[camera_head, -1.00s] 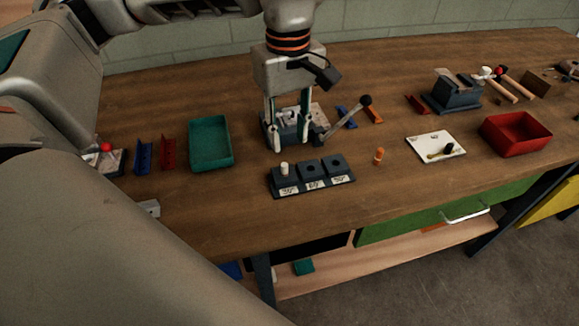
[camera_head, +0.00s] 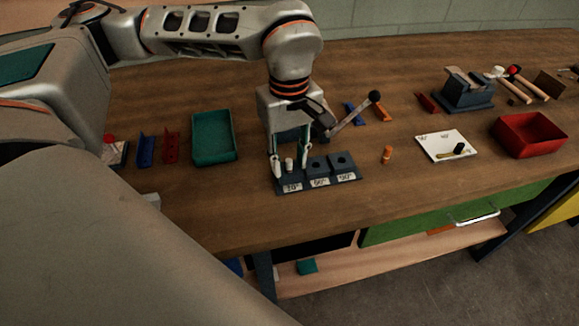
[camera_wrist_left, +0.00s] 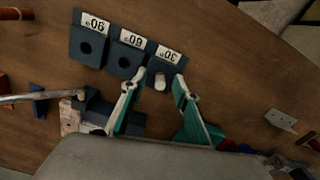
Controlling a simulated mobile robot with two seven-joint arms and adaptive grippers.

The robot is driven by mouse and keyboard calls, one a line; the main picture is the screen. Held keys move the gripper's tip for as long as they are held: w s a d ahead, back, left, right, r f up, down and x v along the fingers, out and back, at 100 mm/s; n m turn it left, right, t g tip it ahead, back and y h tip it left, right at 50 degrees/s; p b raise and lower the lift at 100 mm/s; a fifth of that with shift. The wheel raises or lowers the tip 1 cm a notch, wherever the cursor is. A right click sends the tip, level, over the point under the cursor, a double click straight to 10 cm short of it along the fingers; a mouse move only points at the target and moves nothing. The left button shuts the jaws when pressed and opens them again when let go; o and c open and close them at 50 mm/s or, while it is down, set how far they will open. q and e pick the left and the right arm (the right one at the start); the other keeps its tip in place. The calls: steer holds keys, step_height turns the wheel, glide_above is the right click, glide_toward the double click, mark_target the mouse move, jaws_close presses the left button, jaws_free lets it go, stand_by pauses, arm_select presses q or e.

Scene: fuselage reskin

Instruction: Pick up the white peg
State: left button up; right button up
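The white peg (camera_head: 289,164) stands upright in the 30° block (camera_head: 291,186) at the left end of a dark three-block rack. In the left wrist view the white peg (camera_wrist_left: 161,81) shows between the fingertips. My left gripper (camera_head: 289,170) comes down from above, its fingers on either side of the peg. In the left wrist view the left gripper (camera_wrist_left: 160,82) is open, with gaps between the fingers and the peg. The 60° block (camera_head: 318,168) and 90° block (camera_head: 343,163) have empty holes. My right gripper is not seen.
A lever tool with a black knob (camera_head: 375,97) stands just behind the rack. An orange peg (camera_head: 387,154) and a white plate (camera_head: 433,144) lie to the right. A green tray (camera_head: 214,153) is to the left, a red bin (camera_head: 529,135) far right.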

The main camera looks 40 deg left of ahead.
arm_select(q)
steer(key=shift+r, duration=0.1)
jaws_close()
steer(key=shift+r, duration=0.15)
